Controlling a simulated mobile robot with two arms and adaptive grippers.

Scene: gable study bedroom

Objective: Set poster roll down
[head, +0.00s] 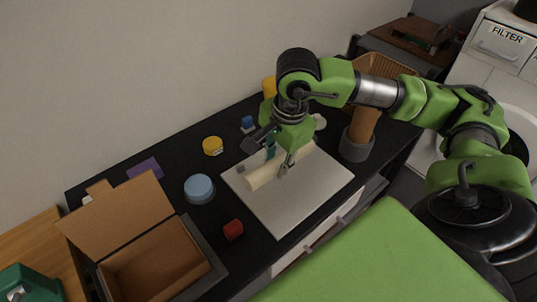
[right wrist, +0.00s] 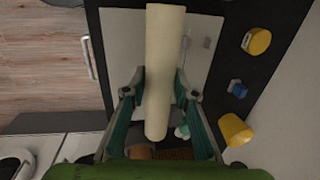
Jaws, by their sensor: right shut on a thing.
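The poster roll (head: 263,179) is a cream tube, held level over a pale grey board (head: 287,212) on the black worktop. In the head view I cannot tell whether it touches the board. My right gripper (head: 278,163) reaches down from above and is shut on the roll's middle. In the right wrist view the roll (right wrist: 164,70) runs lengthwise between the two fingers of the gripper (right wrist: 160,90), over the board (right wrist: 122,48). My left gripper is in neither view.
An open cardboard box (head: 160,262), a blue round tub (head: 199,188), a red item (head: 233,230), a yellow tub (head: 213,146) and a small blue item (head: 248,123) stand left of and behind the board. A grey-based brown cylinder (head: 357,145) stands right. The board's front part is clear.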

